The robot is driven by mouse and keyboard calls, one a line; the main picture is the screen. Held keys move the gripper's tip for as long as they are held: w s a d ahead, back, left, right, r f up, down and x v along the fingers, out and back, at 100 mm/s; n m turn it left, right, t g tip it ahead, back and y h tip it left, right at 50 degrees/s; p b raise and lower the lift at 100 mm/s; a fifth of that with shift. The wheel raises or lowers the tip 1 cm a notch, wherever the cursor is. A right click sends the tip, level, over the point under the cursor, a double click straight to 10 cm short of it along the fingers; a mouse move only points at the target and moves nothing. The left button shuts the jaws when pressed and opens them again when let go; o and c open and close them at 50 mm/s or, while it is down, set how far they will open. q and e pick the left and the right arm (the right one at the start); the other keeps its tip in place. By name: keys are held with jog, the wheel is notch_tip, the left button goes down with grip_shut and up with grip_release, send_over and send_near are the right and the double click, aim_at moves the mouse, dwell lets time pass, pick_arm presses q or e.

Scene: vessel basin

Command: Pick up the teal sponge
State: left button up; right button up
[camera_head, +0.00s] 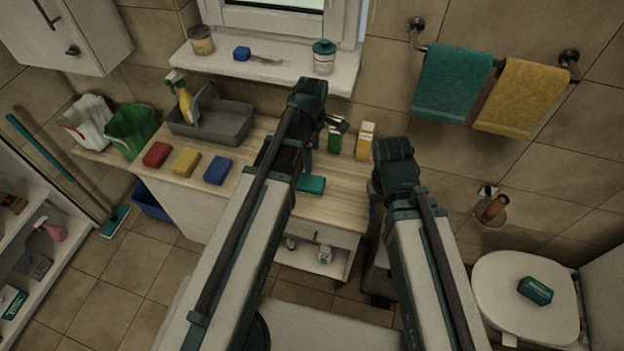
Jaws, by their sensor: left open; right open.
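The teal sponge (312,186) lies flat on the wooden counter, just right of my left arm. My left arm crosses the counter and hides part of the surface to the left of the sponge. My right arm stands to the right of the sponge, past the counter's right end. Both arms bend at their far ends, and my grippers are hidden behind the arm links. I see nothing held.
A red sponge (157,154), a yellow sponge (186,162) and a blue sponge (218,170) lie left on the counter (345,210). A teal pack (536,290) lies on the toilet lid (500,285).

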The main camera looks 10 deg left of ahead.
pick_arm(q)
jog(key=b, duration=0.9)
send_near(310, 181)
jog(key=shift+d+f, duration=0.15)
jog(key=shift+f, duration=1.15)
jog(key=shift+d+f, duration=0.1)
jog(key=shift+f, duration=1.2)
jog(key=f+b, duration=0.5)
jog(key=shift+a+f, duration=0.1)
jog(key=shift+a, duration=0.1)
jog(key=c, duration=1.2)
jog(key=shift+c, duration=0.2)
